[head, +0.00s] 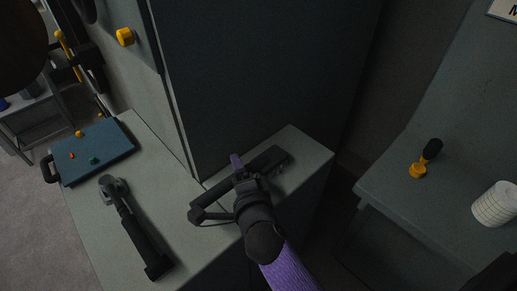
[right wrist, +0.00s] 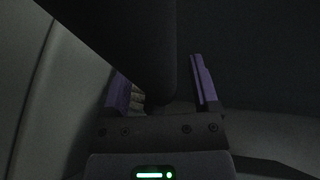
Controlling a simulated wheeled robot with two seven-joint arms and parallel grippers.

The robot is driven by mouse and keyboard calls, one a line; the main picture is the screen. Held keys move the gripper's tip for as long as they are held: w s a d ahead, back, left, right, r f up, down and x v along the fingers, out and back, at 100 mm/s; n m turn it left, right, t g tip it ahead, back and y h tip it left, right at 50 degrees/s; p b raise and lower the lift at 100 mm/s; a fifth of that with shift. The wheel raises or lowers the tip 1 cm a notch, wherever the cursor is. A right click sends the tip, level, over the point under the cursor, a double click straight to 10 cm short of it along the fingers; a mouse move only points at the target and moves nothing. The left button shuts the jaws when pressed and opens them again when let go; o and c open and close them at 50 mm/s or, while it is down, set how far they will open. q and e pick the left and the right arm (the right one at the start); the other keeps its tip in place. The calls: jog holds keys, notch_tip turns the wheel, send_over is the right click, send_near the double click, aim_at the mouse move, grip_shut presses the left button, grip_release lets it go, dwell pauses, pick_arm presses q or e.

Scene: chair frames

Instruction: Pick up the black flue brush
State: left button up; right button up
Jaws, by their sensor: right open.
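In the head view a long black object (head: 268,158), which looks like the flue brush, lies on the pale ledge beside the dark cabinet. My right gripper (head: 250,172) is open right at it, with one purple fingertip on its far left side. My gripper and wrist hide part of the object. In the right wrist view the two purple fingers (right wrist: 166,88) stand apart. A dark bulk (right wrist: 135,40) reaches down between them, and small pale bristle-like ridges (right wrist: 137,98) show beside the left finger. Contact cannot be told. My left gripper is not in view.
The tall dark cabinet (head: 260,75) stands close behind the right gripper. A yellow-and-black item (head: 418,170) and white roll (head: 495,204) sit at right.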

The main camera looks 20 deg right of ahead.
jog(key=shift+s+r, duration=0.1)
jog(key=shift+s+a, duration=0.15)
jog(key=shift+s, duration=0.1)
jog(key=shift+c, duration=0.8)
grip_shut()
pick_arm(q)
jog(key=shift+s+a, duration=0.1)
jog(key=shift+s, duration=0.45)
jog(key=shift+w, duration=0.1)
pick_arm(e)
jog(key=shift+r, duration=0.1)
